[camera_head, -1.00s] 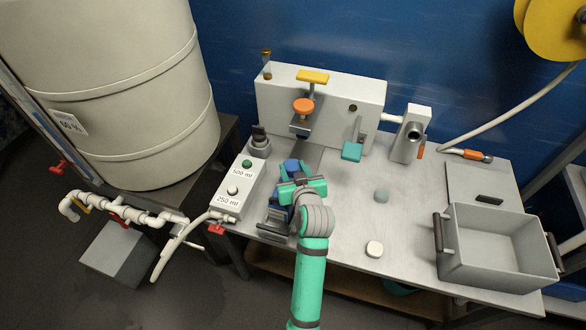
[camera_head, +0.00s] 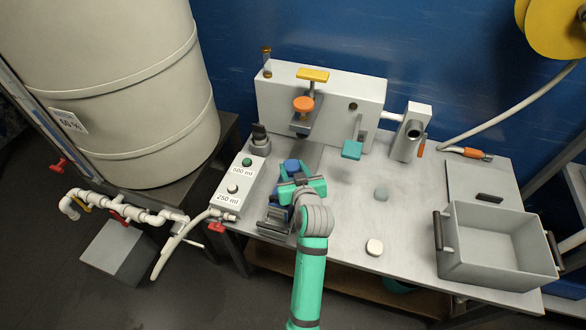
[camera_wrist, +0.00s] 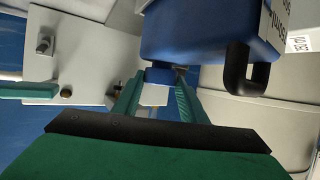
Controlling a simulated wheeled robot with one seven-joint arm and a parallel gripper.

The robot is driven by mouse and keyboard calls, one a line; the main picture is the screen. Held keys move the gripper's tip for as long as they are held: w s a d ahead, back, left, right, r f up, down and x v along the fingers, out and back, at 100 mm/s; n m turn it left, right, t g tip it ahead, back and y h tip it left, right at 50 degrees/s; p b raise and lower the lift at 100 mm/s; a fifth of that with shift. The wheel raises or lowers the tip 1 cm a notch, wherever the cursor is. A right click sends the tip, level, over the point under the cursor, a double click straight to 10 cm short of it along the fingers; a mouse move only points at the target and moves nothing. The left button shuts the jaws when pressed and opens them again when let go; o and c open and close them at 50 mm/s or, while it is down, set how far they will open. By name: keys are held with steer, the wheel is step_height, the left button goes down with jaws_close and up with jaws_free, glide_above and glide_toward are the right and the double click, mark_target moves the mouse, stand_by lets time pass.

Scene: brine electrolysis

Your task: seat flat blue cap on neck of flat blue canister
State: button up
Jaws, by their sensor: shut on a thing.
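My gripper (camera_head: 297,178) is over the left part of the bench, shut on the small flat blue cap (camera_head: 291,166). In the wrist view, the cap (camera_wrist: 160,75) shows between the two green fingertips. The blue canister (camera_head: 284,195) is beside and partly under my gripper in the head view, mostly hidden by it. In the wrist view, the canister (camera_wrist: 195,35) is large and close, with a black handle (camera_wrist: 245,75) and a white label. The cap appears right against the canister's outline there. I cannot tell whether it touches the neck, which is hidden.
A grey box with green and white buttons (camera_head: 240,180) stands left of my gripper. A grey panel with an orange knob (camera_head: 303,104) stands behind. A white round piece (camera_head: 374,247) and an open grey bin (camera_head: 500,245) are to the right.

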steer(key=shift+a+f, duration=0.1)
steer(key=shift+f, duration=0.25)
stand_by(0.3)
steer(key=o, duration=1.1)
steer(key=shift+w+r, duration=0.1)
steer(key=shift+r, duration=3.4)
